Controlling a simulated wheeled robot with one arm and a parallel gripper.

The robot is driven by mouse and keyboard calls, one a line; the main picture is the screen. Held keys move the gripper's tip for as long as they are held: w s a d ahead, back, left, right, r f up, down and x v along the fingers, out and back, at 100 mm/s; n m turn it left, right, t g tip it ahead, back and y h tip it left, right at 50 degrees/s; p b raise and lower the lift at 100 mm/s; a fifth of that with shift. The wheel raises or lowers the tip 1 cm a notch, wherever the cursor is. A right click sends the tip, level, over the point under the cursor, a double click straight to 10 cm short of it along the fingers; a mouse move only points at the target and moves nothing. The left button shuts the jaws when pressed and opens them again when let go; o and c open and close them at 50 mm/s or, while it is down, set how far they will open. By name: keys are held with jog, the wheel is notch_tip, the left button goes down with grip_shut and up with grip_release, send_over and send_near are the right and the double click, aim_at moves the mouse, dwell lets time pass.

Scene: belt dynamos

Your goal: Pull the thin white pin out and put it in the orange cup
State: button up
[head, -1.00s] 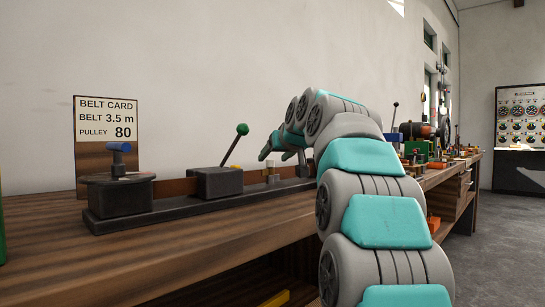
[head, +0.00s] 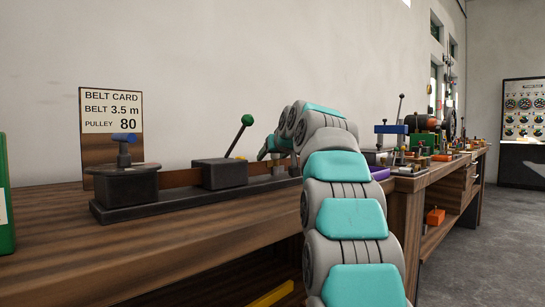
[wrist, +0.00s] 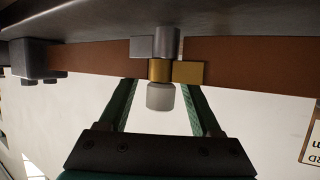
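My gripper (wrist: 160,86) is open, with one dark green finger on each side of the white head and a gap on both sides. In the head view my gripper (head: 268,150) is over the right part of the dark machine base (head: 190,202), partly hidden by my arm. The pin is not clear there. I cannot pick out an orange cup for sure; a small orange thing (head: 442,157) lies on the far bench.
A green-knobbed lever (head: 247,120) rises from a dark block left of my gripper. A blue-handled pulley (head: 124,150) and a belt card (head: 112,110) stand farther left. Several machines crowd the bench at right. An orange block (head: 435,217) sits on the lower shelf.

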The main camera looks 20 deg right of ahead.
grip_shut()
jog(key=c, duration=0.6)
grip_release()
grip_shut()
jog(key=shift+r, duration=0.15)
dwell(0.6)
jog(key=shift+r+p, duration=2.4)
jog(key=shift+r, duration=0.15)
